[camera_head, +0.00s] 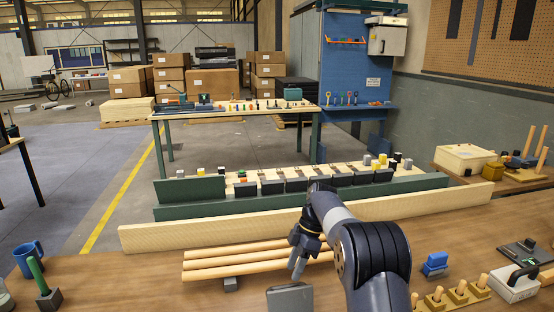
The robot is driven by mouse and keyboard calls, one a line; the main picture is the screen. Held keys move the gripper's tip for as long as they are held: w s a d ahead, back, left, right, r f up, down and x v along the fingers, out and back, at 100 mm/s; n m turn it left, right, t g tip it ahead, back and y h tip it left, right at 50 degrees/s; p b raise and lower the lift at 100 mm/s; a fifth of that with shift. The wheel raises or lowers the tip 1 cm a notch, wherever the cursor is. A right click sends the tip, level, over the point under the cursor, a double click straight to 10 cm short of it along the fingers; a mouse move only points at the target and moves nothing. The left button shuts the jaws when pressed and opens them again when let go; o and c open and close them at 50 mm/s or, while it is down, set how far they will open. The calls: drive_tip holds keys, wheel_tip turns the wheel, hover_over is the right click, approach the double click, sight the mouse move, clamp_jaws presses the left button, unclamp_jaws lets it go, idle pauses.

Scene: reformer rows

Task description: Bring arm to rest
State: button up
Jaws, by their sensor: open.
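My arm comes up from the bottom right of the head view and bends over the wooden bench (140,285). My gripper (297,268) hangs at the arm's end, pointing down, in front of the wooden rods (215,264). Its fingers look small and dark, and I see nothing held between them. Part of the rods is hidden behind the gripper and arm.
A long pale board (180,236) stands behind the rods, with a row of dark blocks beyond it. A blue mug (28,260) is at the left. The bench's left front is mostly clear.

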sight(287, 286)
drive_tip(key=x, duration=0.5)
drive_tip(key=shift+f+p, duration=0.1)
drive_tip(key=shift+p, duration=0.2)
drive_tip(key=shift+s+r, duration=0.2)
drive_tip(key=shift+s, duration=0.1)
